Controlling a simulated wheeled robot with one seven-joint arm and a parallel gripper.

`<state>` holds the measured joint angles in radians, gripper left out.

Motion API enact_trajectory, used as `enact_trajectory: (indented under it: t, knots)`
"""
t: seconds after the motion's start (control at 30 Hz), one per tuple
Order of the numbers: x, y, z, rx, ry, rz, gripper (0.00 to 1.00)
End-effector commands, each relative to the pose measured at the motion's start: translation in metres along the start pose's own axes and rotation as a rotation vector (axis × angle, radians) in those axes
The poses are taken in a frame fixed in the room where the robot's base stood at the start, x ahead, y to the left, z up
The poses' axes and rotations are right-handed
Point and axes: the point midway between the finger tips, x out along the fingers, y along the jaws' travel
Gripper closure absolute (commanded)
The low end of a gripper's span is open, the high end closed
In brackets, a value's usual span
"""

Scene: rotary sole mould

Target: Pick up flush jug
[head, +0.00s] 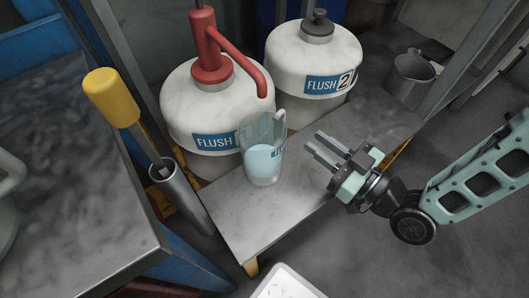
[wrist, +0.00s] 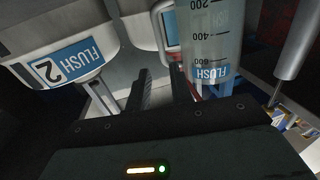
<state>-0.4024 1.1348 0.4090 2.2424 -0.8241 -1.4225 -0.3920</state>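The flush jug (head: 263,163) is a clear measuring jug with a blue-and-white lower part. It stands upright on the grey metal bench (head: 235,222), in front of the white flush drum with the red pump. In the wrist view the jug (wrist: 212,40) shows upside down, with graduation marks and a FLUSH label. What looks like its pale handle (wrist: 156,22) lies ahead of my fingers. My gripper (head: 315,141) is to the right of the jug, fingers pointing at it, apart from it. In the wrist view the fingers (wrist: 160,85) are spread with nothing between them.
The red-pump drum (head: 180,108) and a second drum labelled FLUSH 2 (head: 310,62) stand close behind the jug. A yellow-handled tool (head: 111,97) stands in a metal tube (head: 180,195) at the left. A metal pot (head: 410,78) is at the back right.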

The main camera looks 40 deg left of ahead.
Motion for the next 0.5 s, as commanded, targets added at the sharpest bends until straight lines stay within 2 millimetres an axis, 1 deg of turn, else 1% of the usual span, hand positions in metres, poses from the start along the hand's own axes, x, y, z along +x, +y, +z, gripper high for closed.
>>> enact_trajectory:
  t: [0.03,0.1,0.37,0.5]
  knots:
    - [0.009,0.0,0.001,-0.003,0.002,-0.002,0.78]
    - [0.018,0.0,0.002,-0.002,0.0,-0.001,0.78]
    - [0.032,-0.001,0.0,-0.001,0.0,-0.001,0.78]
    - [0.049,-0.003,-0.002,-0.002,0.001,-0.001,0.78]
